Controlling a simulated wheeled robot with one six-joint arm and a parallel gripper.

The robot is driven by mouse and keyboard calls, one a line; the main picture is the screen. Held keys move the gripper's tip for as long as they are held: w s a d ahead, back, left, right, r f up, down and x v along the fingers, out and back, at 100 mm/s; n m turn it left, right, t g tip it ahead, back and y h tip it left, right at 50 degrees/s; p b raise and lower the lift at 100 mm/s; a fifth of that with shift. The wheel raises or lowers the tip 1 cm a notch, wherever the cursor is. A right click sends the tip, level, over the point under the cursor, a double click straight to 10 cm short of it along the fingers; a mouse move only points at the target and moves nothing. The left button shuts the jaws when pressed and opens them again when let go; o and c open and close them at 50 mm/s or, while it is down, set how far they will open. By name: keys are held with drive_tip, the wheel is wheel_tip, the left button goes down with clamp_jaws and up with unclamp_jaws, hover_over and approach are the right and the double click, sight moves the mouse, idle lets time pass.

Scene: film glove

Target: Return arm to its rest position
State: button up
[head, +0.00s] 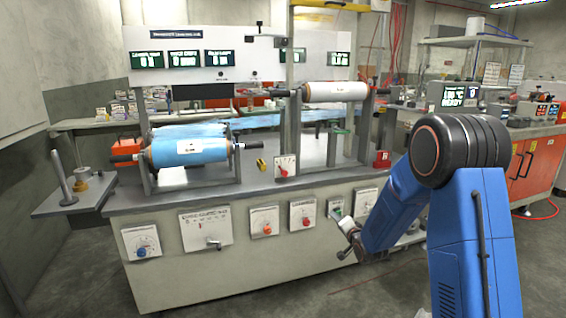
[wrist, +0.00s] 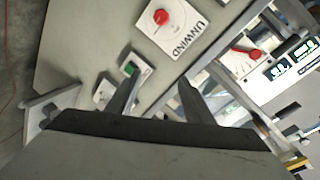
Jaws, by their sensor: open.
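My blue arm (head: 470,230) reaches in from the right of the head view, bent at a dark round joint. Its end, my gripper (head: 340,218), is in front of the machine's front panel, near a small plate with a green part. In the wrist view my gripper (wrist: 160,92) shows two dark fingers spread apart with nothing between them. Beyond the fingers are a small plate with a green button (wrist: 130,69) and a white plate marked UNWIND with a red knob (wrist: 161,17). I cannot tell how far the fingertips are from the panel.
The long grey machine (head: 230,262) carries a blue film roll (head: 190,148) and a white roll (head: 335,92). A side shelf with a post (head: 66,190) juts out at left. An orange cabinet (head: 535,165) stands at right. The floor in front of the machine is clear.

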drive_tip(key=s+d+r+n+g+h, duration=0.25)
drive_tip(key=s+r, duration=0.45)
drive_tip(key=s, duration=0.4)
drive_tip(key=s+d+r+n+g+h, duration=0.1)
drive_tip(key=s+d+r+n+g, duration=0.15)
drive_tip(key=s+r, duration=0.6)
drive_tip(key=s+d+f+n+g, duration=0.1)
drive_tip(key=s+n+g, duration=0.3)
drive_tip(key=s, duration=3.3)
drive_tip(key=shift+s+d+f+g, duration=0.35)
drive_tip(key=shift+s+f+g, duration=0.05)
drive_tip(key=shift+f+g, duration=0.1)
